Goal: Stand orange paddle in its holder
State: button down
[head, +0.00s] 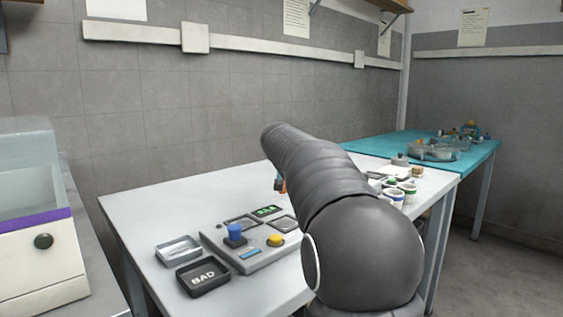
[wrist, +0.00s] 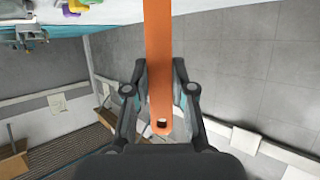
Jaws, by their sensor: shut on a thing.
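The orange paddle (wrist: 158,40) runs up the middle of the wrist view and leaves at the top edge. Its near end has a small dark square hole. My gripper (wrist: 160,72) is shut on it, with one finger on each side. In the head view, only a small orange piece (head: 284,187) shows left of my arm, above the white table; my arm hides the rest and the gripper. I cannot pick out the paddle's holder in either view.
A grey console (head: 250,255) with a blue knob and yellow button stands on the white table (head: 150,205). Two small trays, one marked BAD (head: 203,278), lie left of it. A teal-topped table (head: 370,145) is behind.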

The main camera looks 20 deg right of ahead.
jog(key=shift+f, duration=0.55)
jog(key=c, duration=1)
grip_release()
